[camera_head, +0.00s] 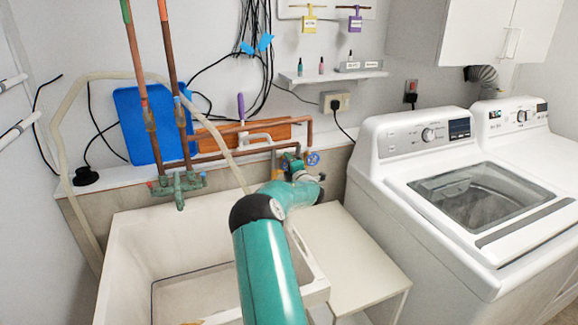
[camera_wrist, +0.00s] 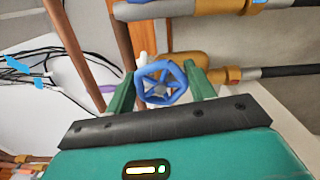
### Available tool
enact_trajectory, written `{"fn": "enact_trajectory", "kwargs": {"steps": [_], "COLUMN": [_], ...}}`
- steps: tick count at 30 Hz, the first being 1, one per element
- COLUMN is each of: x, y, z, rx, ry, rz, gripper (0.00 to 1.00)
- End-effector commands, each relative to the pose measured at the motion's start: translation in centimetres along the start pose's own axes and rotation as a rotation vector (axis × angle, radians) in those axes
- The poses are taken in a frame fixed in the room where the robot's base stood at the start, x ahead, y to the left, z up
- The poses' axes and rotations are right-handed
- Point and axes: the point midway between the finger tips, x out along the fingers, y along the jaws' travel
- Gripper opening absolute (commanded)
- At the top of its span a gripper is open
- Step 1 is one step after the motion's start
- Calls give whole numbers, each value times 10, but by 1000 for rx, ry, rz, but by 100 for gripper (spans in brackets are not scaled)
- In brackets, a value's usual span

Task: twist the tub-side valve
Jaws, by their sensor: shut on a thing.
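A blue spoked valve wheel (camera_wrist: 160,82) sits between the two green fingers of my gripper (camera_wrist: 161,90) in the wrist view. The fingers are closed on it from both sides. In the head view my gripper (camera_head: 292,164) is at the pipework behind the tub's right rear corner, and it hides the wheel's grip there. A blue wheel (camera_head: 313,158) shows just right of my gripper in that view; I cannot tell whether it is the same one. The white tub (camera_head: 128,238) is below and left, partly hidden by my teal arm.
Copper pipes and a greenish faucet (camera_head: 178,187) stand at the tub's back left. A blue board (camera_head: 140,125) leans on the wall. A low white table (camera_head: 350,262) is right of the tub, beside a washing machine (camera_head: 380,170). Cables (camera_wrist: 25,70) hang on the wall.

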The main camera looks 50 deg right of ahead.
Motion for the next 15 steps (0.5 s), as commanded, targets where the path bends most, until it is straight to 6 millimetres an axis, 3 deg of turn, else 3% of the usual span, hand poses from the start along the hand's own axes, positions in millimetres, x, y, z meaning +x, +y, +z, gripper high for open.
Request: {"fn": "enact_trajectory", "kwargs": {"steps": [15], "x": [0], "y": [-2], "z": [-1], "rx": [-171], "ry": [2], "rz": [-4], "gripper": [31]}}
